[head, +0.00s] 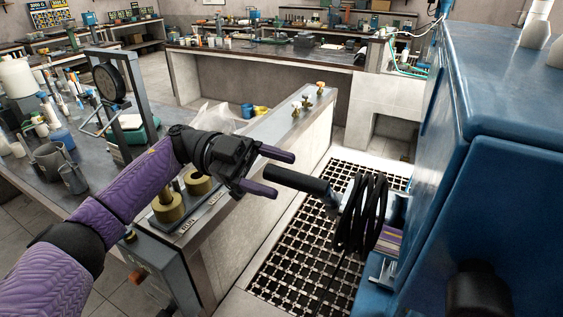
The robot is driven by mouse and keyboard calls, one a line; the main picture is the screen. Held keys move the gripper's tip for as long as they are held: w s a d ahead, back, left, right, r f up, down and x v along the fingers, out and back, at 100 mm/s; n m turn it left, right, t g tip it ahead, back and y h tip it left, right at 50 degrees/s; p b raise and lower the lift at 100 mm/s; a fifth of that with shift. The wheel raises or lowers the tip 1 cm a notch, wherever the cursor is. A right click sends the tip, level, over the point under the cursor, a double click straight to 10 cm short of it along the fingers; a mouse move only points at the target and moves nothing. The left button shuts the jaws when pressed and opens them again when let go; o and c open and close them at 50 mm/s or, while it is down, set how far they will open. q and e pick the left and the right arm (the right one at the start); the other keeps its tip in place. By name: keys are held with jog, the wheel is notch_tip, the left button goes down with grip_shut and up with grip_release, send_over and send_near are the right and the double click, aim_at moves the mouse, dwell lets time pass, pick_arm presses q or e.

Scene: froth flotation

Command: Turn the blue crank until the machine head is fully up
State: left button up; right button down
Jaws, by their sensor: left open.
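The blue machine (505,120) fills the right side of the head view. A black cylindrical grip (305,183), which looks like the crank's handle, sticks out from its side toward the left. The rest of the crank is largely hidden behind a coil of black cable (362,215). My left gripper (284,174) is open, its two purple fingers pointing right. In the picture the grip's free end lies between the fingers; I cannot tell whether they touch it. The height of the machine head cannot be judged here. My right gripper is not in view.
A black floor grating (300,270) lies below the grip. Another cluttered bench (265,55) stands behind. The cable coil hangs close to the right of the grip.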

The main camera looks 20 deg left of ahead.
pick_arm(q)
jog(key=shift+s+d, duration=0.1)
jog(key=shift+d, duration=0.7)
grip_shut()
dwell(0.9)
